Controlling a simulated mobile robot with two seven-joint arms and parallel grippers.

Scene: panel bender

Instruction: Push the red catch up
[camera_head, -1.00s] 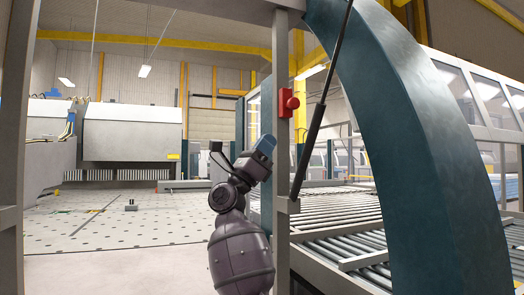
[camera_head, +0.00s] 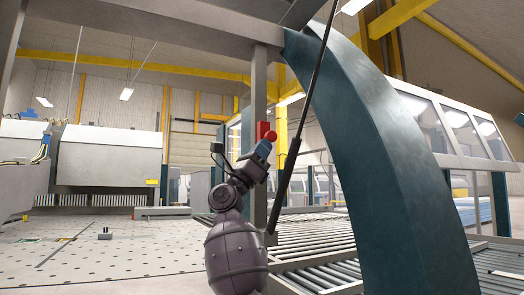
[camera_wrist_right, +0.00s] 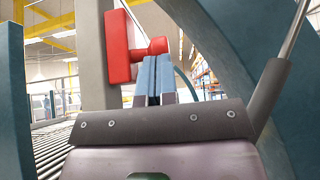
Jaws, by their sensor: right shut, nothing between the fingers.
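The red catch (camera_head: 262,131) is a red plate with a round knob (camera_head: 271,136), fixed on a grey upright post. It also shows in the right wrist view (camera_wrist_right: 119,47), with its knob (camera_wrist_right: 158,46) sticking out to the right. My right gripper (camera_head: 264,148) is shut and empty, its blue fingertips just below the knob. In the right wrist view the fingertips (camera_wrist_right: 156,62) lie close together, right under the knob; I cannot tell whether they touch it. My left gripper is in no view.
The grey post (camera_head: 258,95) stands right behind my right gripper. A black gas strut (camera_head: 290,155) and a large curved teal arm (camera_head: 385,150) are close on the right. A roller conveyor (camera_head: 310,240) lies beyond; a pale perforated table (camera_head: 100,250) is at left.

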